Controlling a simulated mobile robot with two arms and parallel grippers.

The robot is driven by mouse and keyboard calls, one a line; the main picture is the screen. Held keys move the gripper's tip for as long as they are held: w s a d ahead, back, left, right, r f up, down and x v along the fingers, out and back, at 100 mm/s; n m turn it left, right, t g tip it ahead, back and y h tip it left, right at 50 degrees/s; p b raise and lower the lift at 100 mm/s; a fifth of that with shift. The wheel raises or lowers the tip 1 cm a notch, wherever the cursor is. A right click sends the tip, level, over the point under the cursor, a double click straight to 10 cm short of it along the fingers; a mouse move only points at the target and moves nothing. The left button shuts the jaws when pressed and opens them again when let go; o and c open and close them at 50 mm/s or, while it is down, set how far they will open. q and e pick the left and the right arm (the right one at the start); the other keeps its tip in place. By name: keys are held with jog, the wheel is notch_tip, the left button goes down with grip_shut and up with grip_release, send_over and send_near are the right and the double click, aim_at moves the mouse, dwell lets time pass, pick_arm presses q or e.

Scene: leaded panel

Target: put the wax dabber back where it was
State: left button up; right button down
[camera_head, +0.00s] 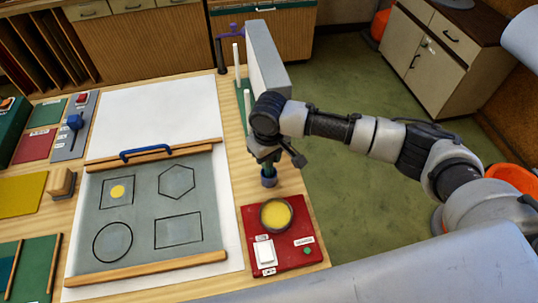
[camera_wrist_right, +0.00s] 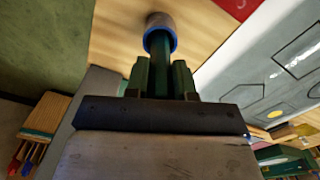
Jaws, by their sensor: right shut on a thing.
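My right gripper (camera_head: 268,158) points down near the right edge of the bench and is shut on the green handle of the wax dabber (camera_head: 269,171). In the right wrist view the handle (camera_wrist_right: 160,60) stands between the fingers (camera_wrist_right: 160,80). Its far end meets a greyish, blue-rimmed round piece (camera_wrist_right: 160,34); I cannot tell whether this is the dabber's head or a cup around it. This piece also shows low over the wood in the head view (camera_head: 268,182); contact with the bench is unclear. My left gripper is out of view.
A red warmer (camera_head: 295,247) with a pot of yellow wax (camera_head: 277,214) sits just nearer. The grey panel (camera_head: 148,218) at left has black outlines and a yellow spot in its square. A tall grey block (camera_head: 266,62) and white rods stand behind my gripper.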

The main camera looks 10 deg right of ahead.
jog(key=shift+f, duration=0.15)
jog(key=c, duration=0.9)
grip_release()
jog(key=shift+c, duration=0.2)
notch_tip(320, 180, up, 11)
jog(key=b, duration=0.3)
jog(key=shift+r, duration=0.7)
